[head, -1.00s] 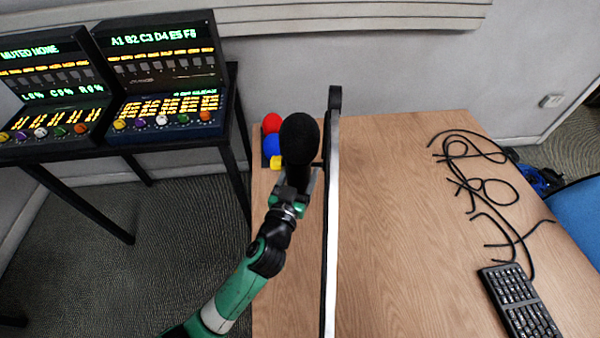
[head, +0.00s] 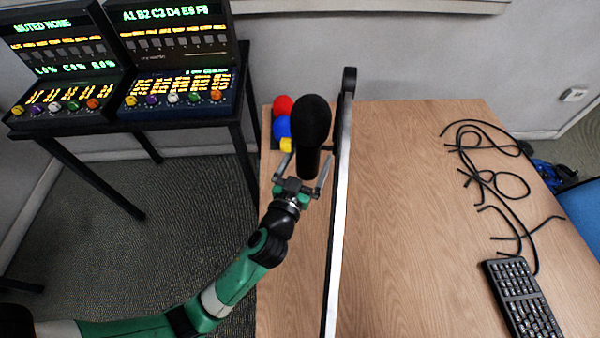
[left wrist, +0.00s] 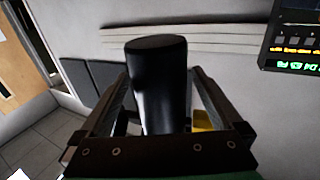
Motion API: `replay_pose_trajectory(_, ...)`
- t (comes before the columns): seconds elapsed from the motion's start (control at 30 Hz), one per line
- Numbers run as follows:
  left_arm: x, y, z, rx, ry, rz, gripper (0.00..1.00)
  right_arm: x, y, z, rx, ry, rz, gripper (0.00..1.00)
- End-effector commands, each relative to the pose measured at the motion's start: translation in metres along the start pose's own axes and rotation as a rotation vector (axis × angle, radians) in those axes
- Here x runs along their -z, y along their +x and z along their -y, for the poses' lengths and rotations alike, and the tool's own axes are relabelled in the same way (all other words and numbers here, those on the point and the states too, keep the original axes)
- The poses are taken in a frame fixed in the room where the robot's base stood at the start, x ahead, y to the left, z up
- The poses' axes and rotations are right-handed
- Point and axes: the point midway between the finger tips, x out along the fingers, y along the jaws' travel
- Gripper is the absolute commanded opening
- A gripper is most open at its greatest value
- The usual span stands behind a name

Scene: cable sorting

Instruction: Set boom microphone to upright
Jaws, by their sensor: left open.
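The boom microphone, with a black foam head (head: 311,120) and a black cylindrical body (head: 307,163), appears upright at the table's left side. The body also shows in the left wrist view (left wrist: 160,85), standing between the fingers. My left gripper (head: 309,160) is open, with one finger on each side of the body. I cannot tell whether either finger touches it. My right gripper is not in view.
A long upright bar or panel edge (head: 338,220) stands close right of the microphone. Black cables (head: 490,180) and a keyboard (head: 522,298) lie right. The table's middle is clear.

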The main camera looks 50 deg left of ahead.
Motion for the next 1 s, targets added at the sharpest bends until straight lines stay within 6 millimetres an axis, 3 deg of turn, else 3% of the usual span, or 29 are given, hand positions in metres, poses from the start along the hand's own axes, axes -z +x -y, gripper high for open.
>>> replay_pose_trajectory(0.2, -0.001, -0.054, -0.002, -0.006, 0.001, 0.002, 1.0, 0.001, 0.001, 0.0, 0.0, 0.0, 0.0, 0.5)
replay_pose_trajectory(0.4, 0.0, -0.086, -0.001, -0.003, 0.001, 0.0, 1.0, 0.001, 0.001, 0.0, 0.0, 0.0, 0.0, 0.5)
replay_pose_trajectory(1.0, 0.0, -0.092, 0.0, 0.0, 0.0, 0.0, 1.0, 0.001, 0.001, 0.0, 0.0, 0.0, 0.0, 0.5)
